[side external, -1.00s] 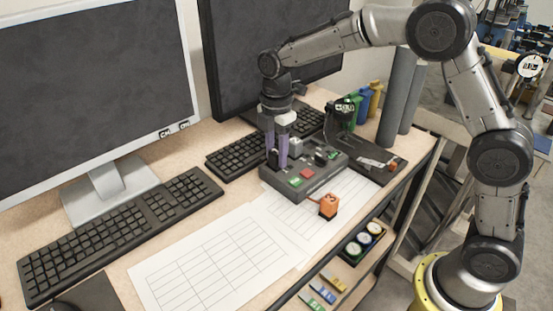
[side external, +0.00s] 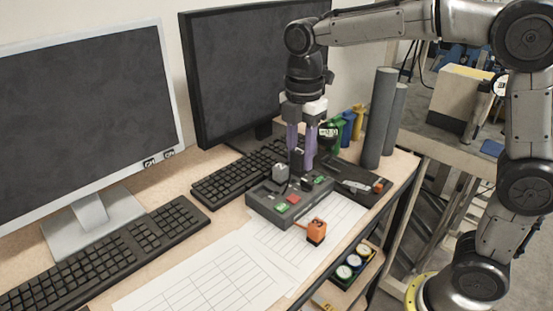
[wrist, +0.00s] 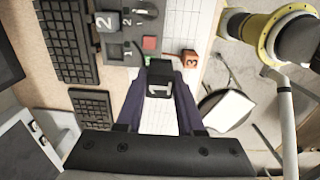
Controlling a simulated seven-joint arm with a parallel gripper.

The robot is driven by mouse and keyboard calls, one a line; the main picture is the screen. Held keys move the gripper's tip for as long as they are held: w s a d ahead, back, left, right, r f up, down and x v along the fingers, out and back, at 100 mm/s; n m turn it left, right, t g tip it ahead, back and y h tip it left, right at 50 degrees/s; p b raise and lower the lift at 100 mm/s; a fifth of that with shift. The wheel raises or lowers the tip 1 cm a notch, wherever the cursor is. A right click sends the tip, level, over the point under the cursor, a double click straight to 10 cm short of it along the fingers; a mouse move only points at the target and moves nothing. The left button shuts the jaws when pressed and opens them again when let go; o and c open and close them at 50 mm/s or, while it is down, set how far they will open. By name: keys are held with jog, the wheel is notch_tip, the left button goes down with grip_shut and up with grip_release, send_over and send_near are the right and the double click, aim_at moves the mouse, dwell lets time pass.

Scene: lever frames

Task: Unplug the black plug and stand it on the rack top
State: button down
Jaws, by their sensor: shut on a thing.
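My gripper (side external: 301,160) points down over the grey socket box (side external: 262,205) and is shut on the black plug (side external: 297,157). In the wrist view the black plug (wrist: 159,72) sits between the two purple fingers, with a pale mark on its near face. It looks upright and raised above the box, but the exact gap is hard to judge. A grey plug (side external: 280,172) marked 2 stands on the box and also shows in the wrist view (wrist: 107,21). An orange plug (side external: 316,231) marked 3 stands on the paper beside the box.
Keyboards (side external: 105,255) and monitors fill the left and back. A black tray (side external: 345,172) lies right of the box. Grey cylinders (side external: 379,120) and coloured bottles (side external: 358,122) stand behind it. Paper sheets (side external: 205,275) lie in front. The desk's right edge is close.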

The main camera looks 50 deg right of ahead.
jog(key=shift+s+d+r, duration=0.15)
jog(key=shift+s+r, duration=0.85)
jog(key=shift+s, duration=0.05)
jog(key=shift+s+d+r, duration=0.15)
jog(key=shift+s+r, duration=0.8)
jog(key=shift+s, duration=0.05)
jog(key=s+d+f, duration=0.2)
jog(key=s, duration=0.6)
jog(key=s+d+f, duration=0.2)
jog(key=s+f, duration=0.1)
jog(key=s, duration=0.6)
jog(key=w+f, duration=0.3)
jog(key=w, duration=0.1)
jog(key=w+f, duration=0.3)
jog(key=w, duration=0.2)
jog(key=w+f, duration=0.3)
jog(key=w, duration=0.1)
jog(key=shift+w, duration=0.3)
jog(key=shift+w+f, duration=0.15)
jog(key=shift+f, duration=0.75)
jog(key=shift+w+f, duration=0.15)
jog(key=shift+f, duration=0.75)
jog(key=shift+f, duration=0.2)
